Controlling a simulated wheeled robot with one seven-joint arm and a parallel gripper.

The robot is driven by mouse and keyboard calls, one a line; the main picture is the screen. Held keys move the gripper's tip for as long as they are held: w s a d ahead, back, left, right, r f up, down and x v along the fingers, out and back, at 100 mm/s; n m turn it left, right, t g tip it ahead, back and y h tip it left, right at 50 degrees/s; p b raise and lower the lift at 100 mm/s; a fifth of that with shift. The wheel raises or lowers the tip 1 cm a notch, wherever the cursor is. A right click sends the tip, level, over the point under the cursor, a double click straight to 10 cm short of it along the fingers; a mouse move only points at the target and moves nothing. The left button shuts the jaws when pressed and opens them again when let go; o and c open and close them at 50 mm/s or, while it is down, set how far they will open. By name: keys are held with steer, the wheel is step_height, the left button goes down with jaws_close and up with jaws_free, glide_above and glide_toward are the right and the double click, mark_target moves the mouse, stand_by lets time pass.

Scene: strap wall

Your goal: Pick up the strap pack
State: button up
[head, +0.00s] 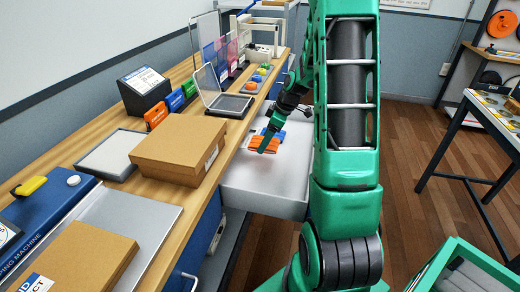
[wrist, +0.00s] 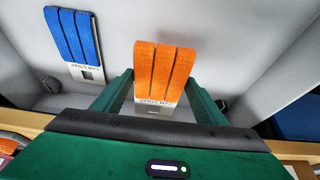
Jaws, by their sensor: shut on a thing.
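An orange strap pack (head: 268,143) is at my gripper (head: 269,138) over the open white drawer (head: 265,203) in the head view. In the wrist view the orange strap pack (wrist: 163,75) sits between the two green fingers of my gripper (wrist: 160,95), which is shut on it. Its lower end has a pale label, partly behind the gripper body. A blue strap pack (wrist: 75,40) lies in the drawer to the left; it also shows just behind the orange one in the head view (head: 279,134). I cannot tell whether the orange pack touches the drawer floor.
The wooden bench (head: 236,135) runs beside the drawer. On it stand a cardboard box (head: 180,148), an open laptop-like case (head: 226,100) and coloured blocks. A green crate (head: 462,268) is at the lower right. The drawer's front part is empty.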

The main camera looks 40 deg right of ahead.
steer(key=w+d, duration=0.7)
steer(key=d, duration=0.2)
steer(key=shift+w+d, duration=0.2)
steer(key=shift+d, duration=0.05)
steer(key=shift+a, duration=0.1)
stand_by(0.8)
